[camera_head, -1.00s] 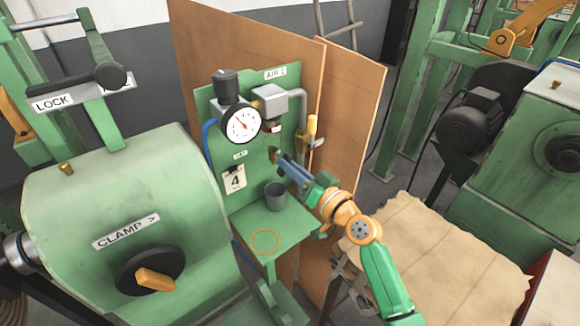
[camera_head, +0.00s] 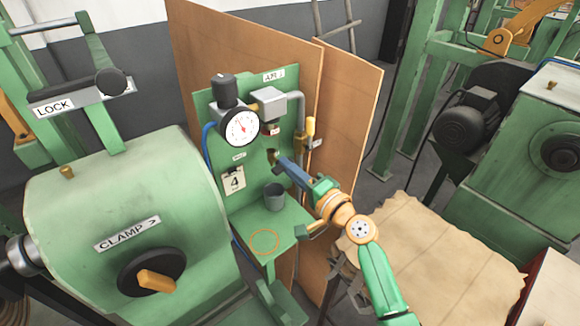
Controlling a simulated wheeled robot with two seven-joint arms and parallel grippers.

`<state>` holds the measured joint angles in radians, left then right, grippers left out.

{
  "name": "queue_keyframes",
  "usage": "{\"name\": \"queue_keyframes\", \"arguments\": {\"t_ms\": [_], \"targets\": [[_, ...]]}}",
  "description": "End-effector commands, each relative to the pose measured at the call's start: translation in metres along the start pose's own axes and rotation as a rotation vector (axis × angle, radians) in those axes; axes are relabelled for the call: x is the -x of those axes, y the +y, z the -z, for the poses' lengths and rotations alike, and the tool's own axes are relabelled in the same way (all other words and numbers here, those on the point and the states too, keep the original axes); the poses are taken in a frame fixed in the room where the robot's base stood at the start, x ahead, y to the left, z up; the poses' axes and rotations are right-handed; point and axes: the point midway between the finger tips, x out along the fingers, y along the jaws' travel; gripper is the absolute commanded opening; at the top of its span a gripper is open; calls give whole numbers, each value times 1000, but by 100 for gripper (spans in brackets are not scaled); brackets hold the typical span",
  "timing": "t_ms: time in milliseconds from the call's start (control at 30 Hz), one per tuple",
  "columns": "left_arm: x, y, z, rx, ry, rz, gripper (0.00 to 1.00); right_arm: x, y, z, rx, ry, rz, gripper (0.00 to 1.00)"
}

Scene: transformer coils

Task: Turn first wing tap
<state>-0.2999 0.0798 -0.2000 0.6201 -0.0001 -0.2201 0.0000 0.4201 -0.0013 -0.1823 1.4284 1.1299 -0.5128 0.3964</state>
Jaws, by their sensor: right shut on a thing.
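The wing tap (camera_head: 272,155) is a small brass-coloured fitting on the green upright panel, right of a small white label and above the grey cup. My right gripper (camera_head: 279,161) reaches in from the lower right and is shut on the wing tap; its fingers hide most of it. The gripper's jaws look rolled, with one finger mostly covering the other. My left gripper is not in view.
A pressure gauge (camera_head: 241,128) with a black knob sits above the tap. A yellow-handled valve (camera_head: 310,128) is close on the right. A large green clamp machine (camera_head: 95,205) fills the left.

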Motion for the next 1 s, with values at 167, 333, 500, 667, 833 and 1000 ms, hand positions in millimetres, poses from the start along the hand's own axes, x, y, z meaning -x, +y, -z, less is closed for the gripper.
{"name": "queue_keyframes", "arguments": {"t_ms": [167, 333, 500, 667, 833, 1000], "targets": [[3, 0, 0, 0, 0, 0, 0, 0, 0, -1, -98, -2, -1, 0], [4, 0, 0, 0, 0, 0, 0, 0, 1, 0, -158, -1, 0, 0], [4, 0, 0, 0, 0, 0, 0, 0, 1, 0, -188, -1, 0, 0], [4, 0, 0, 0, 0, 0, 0, 0, 1, 0, -198, -1, 0, 0], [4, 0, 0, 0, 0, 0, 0, 0, 1, 0, -199, -1, 0, 0], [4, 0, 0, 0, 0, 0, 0, 0, 1, 0, -199, -1, 0, 24]]}}
